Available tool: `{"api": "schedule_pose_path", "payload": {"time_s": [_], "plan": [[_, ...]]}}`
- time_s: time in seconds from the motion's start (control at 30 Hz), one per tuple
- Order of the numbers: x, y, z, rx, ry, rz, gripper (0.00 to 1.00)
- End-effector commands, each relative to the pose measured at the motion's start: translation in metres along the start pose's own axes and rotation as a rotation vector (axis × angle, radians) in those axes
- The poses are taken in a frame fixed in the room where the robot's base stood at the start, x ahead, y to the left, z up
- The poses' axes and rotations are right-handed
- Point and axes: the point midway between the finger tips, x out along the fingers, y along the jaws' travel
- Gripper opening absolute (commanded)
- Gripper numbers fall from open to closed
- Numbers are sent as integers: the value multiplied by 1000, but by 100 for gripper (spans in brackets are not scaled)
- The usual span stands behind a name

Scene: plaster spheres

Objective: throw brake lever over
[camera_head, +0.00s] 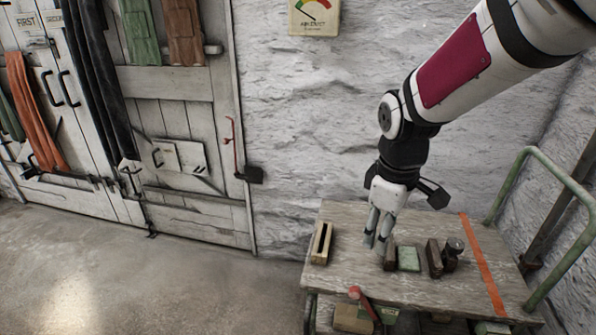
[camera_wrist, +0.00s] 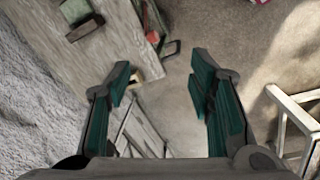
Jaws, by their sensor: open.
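A lever with a red end (camera_head: 355,292) stands at the front edge of the wooden-topped cart (camera_head: 340,222); I take it for the brake lever. Its lower part runs down to the right and is hard to make out. My gripper (camera_head: 376,243) hangs over the middle of the cart top, above and behind the lever, apart from it. In the wrist view my gripper (camera_wrist: 161,66) has its two dark green-padded fingers wide apart, with nothing held. A small red patch (camera_wrist: 152,37) shows there beyond the fingers; I cannot tell if it is the lever.
A slotted wooden block (camera_head: 321,243), a green block (camera_head: 408,258) and dark blocks (camera_head: 434,258) sit on the cart top. A green rail (camera_head: 570,180) rises at the right. A rough white wall is behind. A red rod (camera_head: 234,145) hangs by the doors. Floor at left is clear.

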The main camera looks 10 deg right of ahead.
Motion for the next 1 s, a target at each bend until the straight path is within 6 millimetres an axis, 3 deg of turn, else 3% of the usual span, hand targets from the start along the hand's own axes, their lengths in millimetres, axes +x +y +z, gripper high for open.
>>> {"api": "schedule_pose_path", "payload": {"time_s": [0.03, 0.1, 0.33, 0.43, 0.77, 1.0], "plan": [[28, 8, -8, -53, -13, -23, 48], [58, 18, -18, -132, -21, -46, 48], [143, 38, -40, -347, -22, -114, 48], [163, 40, -44, -399, -18, -130, 48], [195, 38, -45, -432, -16, -142, 48], [241, 32, -43, -431, -16, -142, 48]]}}
